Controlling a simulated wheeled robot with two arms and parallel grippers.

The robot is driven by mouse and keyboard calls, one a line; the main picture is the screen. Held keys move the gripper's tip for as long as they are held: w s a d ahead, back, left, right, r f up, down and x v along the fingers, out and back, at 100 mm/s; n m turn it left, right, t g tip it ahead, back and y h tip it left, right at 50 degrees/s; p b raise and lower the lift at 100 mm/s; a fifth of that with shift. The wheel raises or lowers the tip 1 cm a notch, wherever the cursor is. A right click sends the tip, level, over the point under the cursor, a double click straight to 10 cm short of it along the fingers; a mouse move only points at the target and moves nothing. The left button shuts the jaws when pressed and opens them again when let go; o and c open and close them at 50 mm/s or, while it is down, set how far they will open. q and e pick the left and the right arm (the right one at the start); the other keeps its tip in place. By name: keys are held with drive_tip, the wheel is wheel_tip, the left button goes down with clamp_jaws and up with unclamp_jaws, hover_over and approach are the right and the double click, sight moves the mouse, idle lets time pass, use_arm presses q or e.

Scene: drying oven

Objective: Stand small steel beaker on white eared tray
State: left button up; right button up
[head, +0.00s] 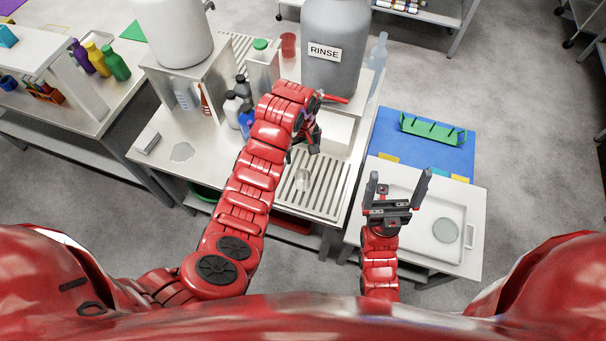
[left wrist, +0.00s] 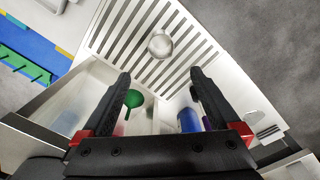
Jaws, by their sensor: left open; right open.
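The small steel beaker (head: 302,180) stands on the slatted metal drain rack (head: 335,192). In the left wrist view the beaker (left wrist: 160,45) shows as a round shiny shape on the slats, beyond my fingertips. My left gripper (head: 308,138) is open and empty, above the far part of the rack; the left wrist view also shows its spread fingers (left wrist: 160,85). The white eared tray (head: 402,182) lies on the right-hand table, with a pale round disc (head: 446,231) on it. My right gripper (head: 398,184) is open and empty over the tray's left part.
A large grey RINSE container (head: 335,50) stands behind the rack. Several bottles (head: 240,100) stand left of my left arm. A blue mat (head: 425,145) with a green rack (head: 433,130) lies beyond the tray. A floor gap separates the rack's bench from the tray's table.

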use_arm(q)
drive_tip(key=b, duration=0.9)
approach(303, 180)
drive_tip(key=shift+s+a+r, duration=0.1)
drive_tip(key=shift+s+r, duration=0.2)
drive_tip(key=shift+s, duration=0.45)
drive_tip(key=shift+p, duration=0.8)
drive_tip(key=shift+s+f+p, duration=0.1)
drive_tip(key=shift+f+p, duration=0.2)
drive_tip(key=shift+f, duration=0.6)
drive_tip(key=shift+f+p, duration=0.45)
drive_tip(key=shift+p, duration=0.05)
wheel_tip(303, 180, down, 3)
drive_tip(key=shift+r+p, duration=0.15)
drive_tip(key=shift+p, duration=0.45)
drive_tip(key=shift+f, duration=0.85)
